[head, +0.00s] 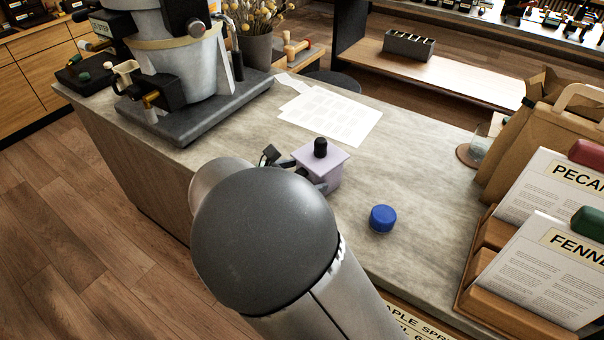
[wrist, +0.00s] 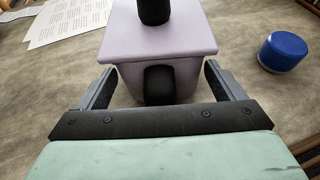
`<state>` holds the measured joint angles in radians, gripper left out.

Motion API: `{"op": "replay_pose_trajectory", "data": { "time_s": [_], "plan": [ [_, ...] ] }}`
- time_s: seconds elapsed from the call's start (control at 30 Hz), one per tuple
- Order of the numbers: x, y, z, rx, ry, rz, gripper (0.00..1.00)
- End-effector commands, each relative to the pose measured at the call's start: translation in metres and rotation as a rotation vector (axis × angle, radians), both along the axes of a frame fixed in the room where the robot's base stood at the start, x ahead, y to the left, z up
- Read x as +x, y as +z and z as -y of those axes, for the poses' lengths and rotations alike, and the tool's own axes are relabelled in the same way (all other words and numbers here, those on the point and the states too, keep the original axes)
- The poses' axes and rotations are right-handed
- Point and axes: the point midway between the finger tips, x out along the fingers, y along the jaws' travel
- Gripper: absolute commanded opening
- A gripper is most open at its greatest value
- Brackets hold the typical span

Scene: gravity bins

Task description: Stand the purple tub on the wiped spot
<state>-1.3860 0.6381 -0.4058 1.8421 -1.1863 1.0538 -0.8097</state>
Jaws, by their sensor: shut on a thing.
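The purple tub (head: 318,172) is a pale lilac square box with a lid and a black knob on top. It is upright at the counter's middle, and I cannot tell whether its base touches the counter. In the wrist view the tub (wrist: 160,35) fills the top centre, with a black round piece on its near face. In the head view my arm hides most of my gripper (head: 307,176). I cannot make out a distinct wiped spot on the mottled grey counter (head: 415,165).
A blue round cap (head: 382,218) sits right of the tub, also in the wrist view (wrist: 283,51). Printed sheets (head: 330,116) lie behind it. A grey machine (head: 175,60) stands at left. Card holders and a paper bag (head: 535,125) crowd the right. Counter between is clear.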

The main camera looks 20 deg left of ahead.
Motion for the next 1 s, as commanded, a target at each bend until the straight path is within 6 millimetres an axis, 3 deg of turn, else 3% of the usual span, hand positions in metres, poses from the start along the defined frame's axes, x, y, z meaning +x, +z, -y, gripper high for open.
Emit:
{"op": "replay_pose_trajectory", "data": {
  "time_s": [0.93, 0.97, 1.0],
  "plan": [
    [0.000, -0.010, 0.000, 0.000, 0.000, 0.001, 0.40],
    [0.000, -0.009, 0.000, 0.000, 0.000, 0.001, 0.94],
    [0.000, -0.009, 0.000, 0.000, 0.000, 0.001, 1.00]
  ]
}}
